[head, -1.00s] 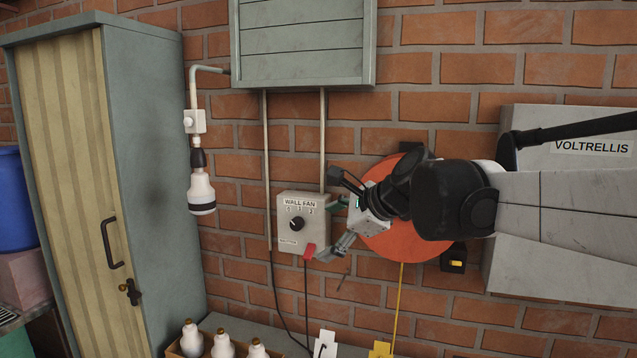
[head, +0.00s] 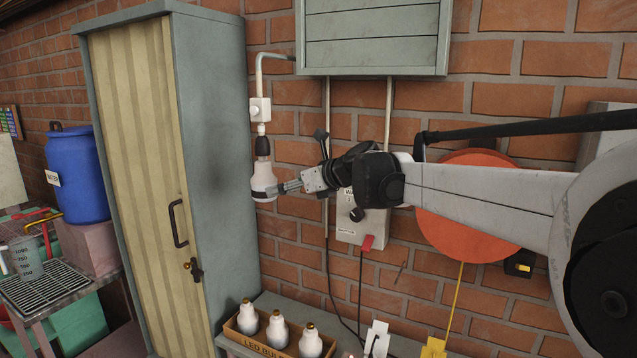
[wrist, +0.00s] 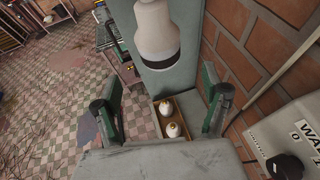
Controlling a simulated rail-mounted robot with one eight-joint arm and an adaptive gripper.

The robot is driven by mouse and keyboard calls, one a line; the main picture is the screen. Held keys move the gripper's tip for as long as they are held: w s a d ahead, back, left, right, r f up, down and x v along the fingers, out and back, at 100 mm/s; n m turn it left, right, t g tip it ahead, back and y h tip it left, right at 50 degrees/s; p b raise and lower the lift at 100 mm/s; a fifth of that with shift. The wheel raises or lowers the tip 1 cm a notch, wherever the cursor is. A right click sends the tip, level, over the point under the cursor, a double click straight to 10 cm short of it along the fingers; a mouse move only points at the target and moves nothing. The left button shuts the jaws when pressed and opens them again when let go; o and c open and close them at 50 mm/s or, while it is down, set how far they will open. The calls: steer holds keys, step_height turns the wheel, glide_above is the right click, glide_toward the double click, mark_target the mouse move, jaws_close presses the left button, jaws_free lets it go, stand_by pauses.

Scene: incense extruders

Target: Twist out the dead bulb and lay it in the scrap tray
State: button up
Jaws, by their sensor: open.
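A white bulb (head: 264,181) hangs from a black socket (head: 262,146) on a bent wall pipe beside the tall cabinet. My gripper (head: 280,188) is open, just right of the bulb's lower part in the head view. In the wrist view my gripper (wrist: 162,100) has its two fingers wide apart with nothing between them. The bulb (wrist: 157,32) shows beyond the fingertips, near the top middle. I cannot tell from the head view whether a finger touches it. I cannot make out which thing is the scrap tray.
An open box (head: 252,340) marked LED BULBS holds several white bulbs on the ledge below. A wall fan switch box (head: 349,226) and an orange disc (head: 465,205) are near my arm. The grey-green cabinet (head: 212,150) stands close left. A wire rack (head: 52,284) is far left.

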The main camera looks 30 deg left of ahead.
mark_target(265, 193)
steer(key=p+x, duration=0.1)
steer(key=x, duration=0.9)
steer(key=shift+a+f, duration=0.1)
steer(key=c, duration=1.1)
steer(key=o, duration=0.3)
steer(key=c, duration=0.3)
steer(key=shift+m+t+h+b, duration=0.5)
steer(key=shift+m+t+h, duration=0.2)
steer(key=shift+m+t, duration=0.95)
